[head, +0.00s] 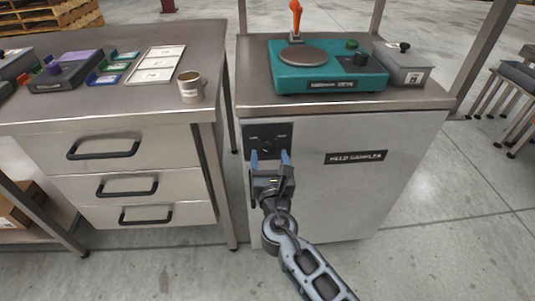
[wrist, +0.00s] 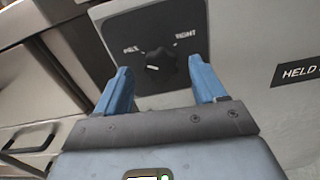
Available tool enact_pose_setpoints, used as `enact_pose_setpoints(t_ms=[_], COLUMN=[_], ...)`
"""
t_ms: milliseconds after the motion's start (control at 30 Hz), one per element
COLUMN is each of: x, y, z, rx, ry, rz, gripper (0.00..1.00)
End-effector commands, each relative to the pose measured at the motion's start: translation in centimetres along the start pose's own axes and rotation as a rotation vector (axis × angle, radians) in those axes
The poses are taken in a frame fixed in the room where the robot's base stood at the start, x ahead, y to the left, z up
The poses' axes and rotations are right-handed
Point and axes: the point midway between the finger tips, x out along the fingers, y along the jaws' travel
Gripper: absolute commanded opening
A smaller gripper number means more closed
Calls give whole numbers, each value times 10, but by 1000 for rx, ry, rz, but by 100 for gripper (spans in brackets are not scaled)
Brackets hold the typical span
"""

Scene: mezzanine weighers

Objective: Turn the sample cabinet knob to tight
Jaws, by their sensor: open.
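The sample cabinet (head: 345,195) is a light grey cabinet with a "HELD SAMPLES" label on its front. Its black knob (wrist: 160,64) sits on a dark square panel (head: 282,131) at the cabinet's upper left. In the wrist view, a word stands at the panel's upper left and another, seemingly "TIGHT", at the upper right. The knob's white mark lies toward its left side. My gripper (head: 270,156) is open in front of the panel, with its blue fingers apart to either side of the knob in view. Contact with the knob cannot be seen.
A teal weigher (head: 328,85) with an orange-handled item stands on the cabinet top, beside a grey box (head: 403,68). A bench with drawers (head: 140,155) stands to the left, bearing a mug (head: 191,88) and trays. A narrow gap separates them.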

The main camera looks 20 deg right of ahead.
Motion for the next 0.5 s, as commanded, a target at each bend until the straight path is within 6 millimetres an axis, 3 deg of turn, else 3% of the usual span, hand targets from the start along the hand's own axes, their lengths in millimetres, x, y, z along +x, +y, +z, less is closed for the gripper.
enact_pose_setpoints(t_ms=[200, 500], x=[20, 22], y=[0, 0], z=[-1, 0], rx=[1, 1], ry=[1, 1], rz=[0, 1], gripper=[70, 70])
